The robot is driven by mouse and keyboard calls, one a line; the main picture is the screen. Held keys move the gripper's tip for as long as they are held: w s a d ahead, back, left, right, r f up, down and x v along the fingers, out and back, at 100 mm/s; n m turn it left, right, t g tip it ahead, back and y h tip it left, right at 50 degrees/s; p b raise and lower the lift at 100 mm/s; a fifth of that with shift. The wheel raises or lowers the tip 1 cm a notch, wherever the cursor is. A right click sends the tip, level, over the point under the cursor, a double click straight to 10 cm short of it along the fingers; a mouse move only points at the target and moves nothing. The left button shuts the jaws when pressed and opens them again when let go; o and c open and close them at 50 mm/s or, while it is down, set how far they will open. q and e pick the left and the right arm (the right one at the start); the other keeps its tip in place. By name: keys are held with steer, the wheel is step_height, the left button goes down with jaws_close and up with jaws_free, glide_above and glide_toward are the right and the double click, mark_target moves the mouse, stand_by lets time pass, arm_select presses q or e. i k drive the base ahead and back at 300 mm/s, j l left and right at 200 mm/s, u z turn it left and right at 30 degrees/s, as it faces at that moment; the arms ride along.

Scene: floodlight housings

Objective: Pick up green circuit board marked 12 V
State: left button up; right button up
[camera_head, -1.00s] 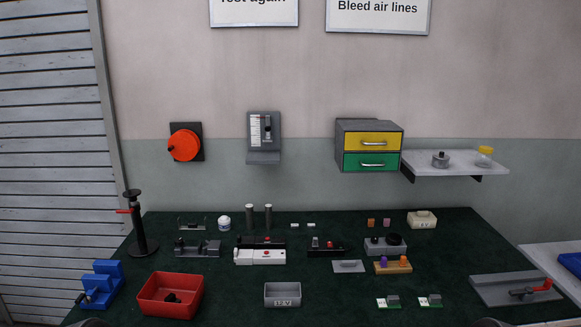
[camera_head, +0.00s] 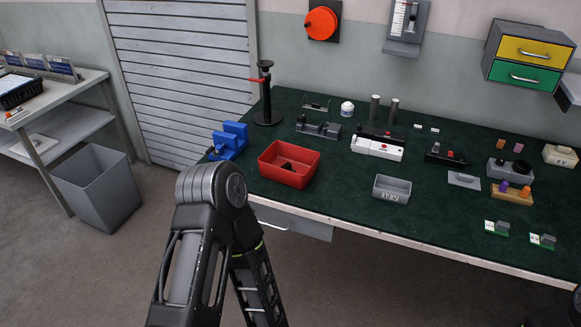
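Two small green circuit boards lie near the front right of the dark green bench top: a left one (camera_head: 497,228) and a right one (camera_head: 542,241). Each carries a grey block and a white patch. Any marking on them is too small to read, so I cannot tell which is 12 V. A grey open bin (camera_head: 391,196) with a label that looks like 12 V stands to their left. My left arm rises in front of the bench, left of the boards, but its gripper is out of frame. My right gripper is not in view; only a dark piece shows at the bottom right corner.
A red bin (camera_head: 288,177) holding a dark item and a blue vise-like fixture (camera_head: 229,142) stand at the bench's left. A wooden block with colored pegs (camera_head: 512,194) sits behind the boards. A grey waste bin (camera_head: 97,190) and a shelf table (camera_head: 70,120) stand at the left.

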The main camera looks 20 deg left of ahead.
mark_target(500, 228)
steer(key=i+j+z, duration=0.1)
steer(key=z, duration=0.4)
steer(key=i+j+z, duration=0.2)
steer(key=z, duration=0.25)
